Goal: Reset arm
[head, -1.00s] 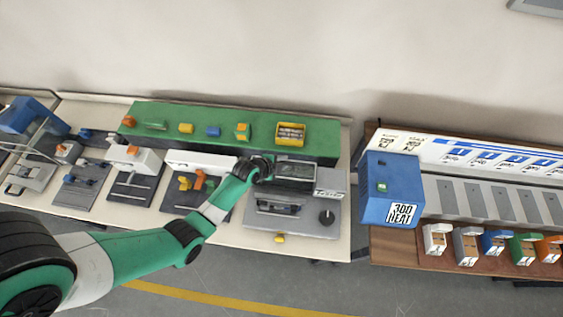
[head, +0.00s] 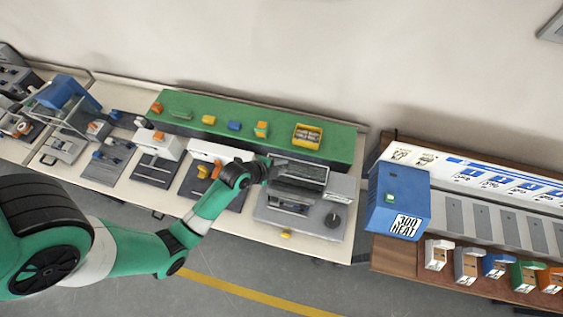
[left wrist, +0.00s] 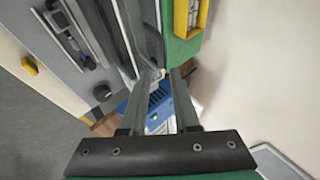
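My left arm reaches in from the left in the head view, over the long cream workbench. My left gripper (head: 281,161) is above the rear left of the grey machine (head: 330,223), near the front edge of the green raised block (head: 345,142). In the left wrist view my left gripper's fingers (left wrist: 163,75) stand apart with nothing held between them. The blue box (left wrist: 160,103) shows through the gap, beyond the fingers. Whether the fingers touch the machine I cannot tell. My right gripper is not in view.
A yellow bin (head: 307,136) sits on the green block. Several small fixtures line the bench to the left. A blue heat box (head: 399,202) stands on the brown right-hand table (head: 394,257). Clear floor with a yellow line (head: 245,292) lies in front.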

